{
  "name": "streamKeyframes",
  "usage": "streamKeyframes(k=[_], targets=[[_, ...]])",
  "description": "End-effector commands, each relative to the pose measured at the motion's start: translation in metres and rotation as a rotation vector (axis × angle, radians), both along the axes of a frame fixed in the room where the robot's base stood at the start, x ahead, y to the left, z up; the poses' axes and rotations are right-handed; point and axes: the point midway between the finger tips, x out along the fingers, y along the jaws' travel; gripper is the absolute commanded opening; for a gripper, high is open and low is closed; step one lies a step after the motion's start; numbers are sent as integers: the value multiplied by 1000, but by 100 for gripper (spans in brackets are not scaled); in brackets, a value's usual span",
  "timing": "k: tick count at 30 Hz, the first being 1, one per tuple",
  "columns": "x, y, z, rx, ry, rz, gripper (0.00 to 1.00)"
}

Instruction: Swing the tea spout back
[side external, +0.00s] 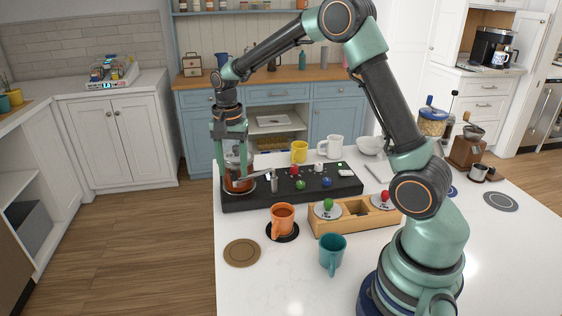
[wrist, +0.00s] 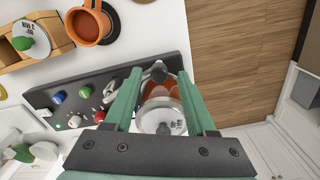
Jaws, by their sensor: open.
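A black console (side external: 320,190) with colored knobs lies on the white counter. At its left end stands a clear glass vessel (side external: 238,178) with orange-brown tea in it; it also shows in the wrist view (wrist: 160,118). A thin metal piece that looks like the spout (side external: 262,173) reaches right from the vessel. In the wrist view a dark rounded end (wrist: 158,72) shows between my fingertips; I cannot tell if it belongs to the spout. My gripper (side external: 230,162) points down over the vessel, open, with its fingers (wrist: 160,76) on either side. Contact is unclear.
An orange mug (side external: 282,220) stands on a dark coaster in front of the console. A teal mug (side external: 332,252), a wooden holder (side external: 345,222) and a brown coaster (side external: 241,253) are nearby. Yellow (side external: 299,152) and white (side external: 331,147) mugs stand behind. The counter's left edge is close.

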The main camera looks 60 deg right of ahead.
Motion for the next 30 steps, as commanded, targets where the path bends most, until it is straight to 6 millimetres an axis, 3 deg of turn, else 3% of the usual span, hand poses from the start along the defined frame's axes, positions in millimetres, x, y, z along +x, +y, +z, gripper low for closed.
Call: streamKeyframes(k=[16, 21, 30], targets=[[1, 0, 99, -1, -8, -1, 56], [1, 0, 113, 0, -6, -1, 56], [0, 0, 115, 0, -4, -1, 56]])
